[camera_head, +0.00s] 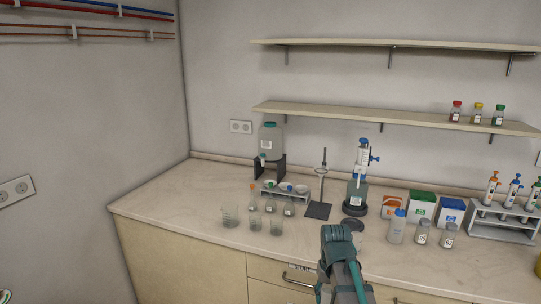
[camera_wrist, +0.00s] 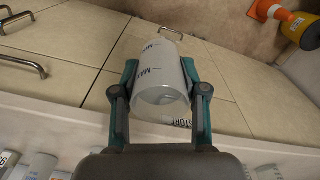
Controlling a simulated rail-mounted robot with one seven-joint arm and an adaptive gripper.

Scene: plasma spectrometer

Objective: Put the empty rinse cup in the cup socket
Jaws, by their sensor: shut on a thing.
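The rinse cup (camera_wrist: 160,82) is a translucent whitish cylinder with dark MAX markings. In the wrist view it sits between the two teal and grey fingers of my gripper (camera_wrist: 159,68), which are shut on its sides. I see no liquid in it.
Several clear vessels (camera_head: 230,214) stand left on the counter (camera_head: 180,208), near a stand (camera_head: 319,211) and a bottle-top dispenser (camera_head: 357,190). Bottles (camera_head: 397,227), boxes (camera_head: 422,206) and a pipette rack (camera_head: 500,232) are right.

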